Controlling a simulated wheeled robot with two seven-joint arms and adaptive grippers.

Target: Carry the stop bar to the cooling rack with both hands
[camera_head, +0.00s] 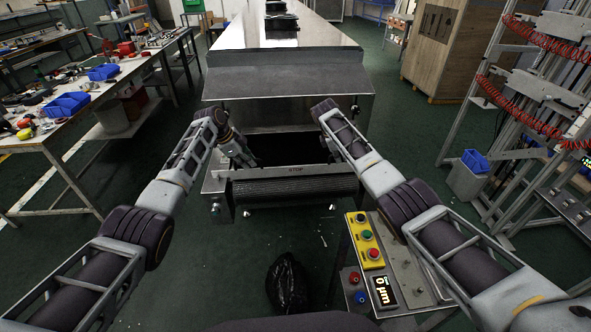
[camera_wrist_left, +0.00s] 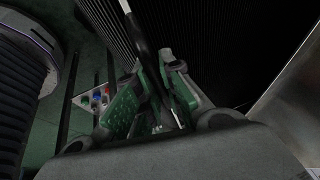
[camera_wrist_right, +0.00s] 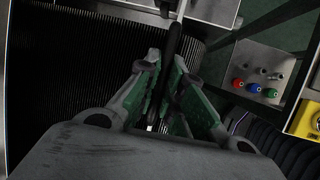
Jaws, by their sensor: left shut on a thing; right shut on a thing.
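My left gripper (camera_head: 242,158) is at the bar's left part. In the left wrist view its green-padded fingers (camera_wrist_left: 155,100) are shut on the dark bar (camera_wrist_left: 137,35). In the right wrist view my right gripper's fingers (camera_wrist_right: 166,100) are shut on the bar (camera_wrist_right: 175,40). In the head view my right arm hides most of that gripper. I cannot tell whether the bar touches its supports.
The metal dryer housing (camera_head: 290,80) stands straight ahead. A control stand (camera_head: 400,265) with coloured buttons is near right, and a black bag (camera_head: 287,283) lies on the floor. A workbench (camera_head: 90,110) is left. A tall metal frame (camera_head: 492,100) stands right; I cannot tell whether it is the cooling rack.

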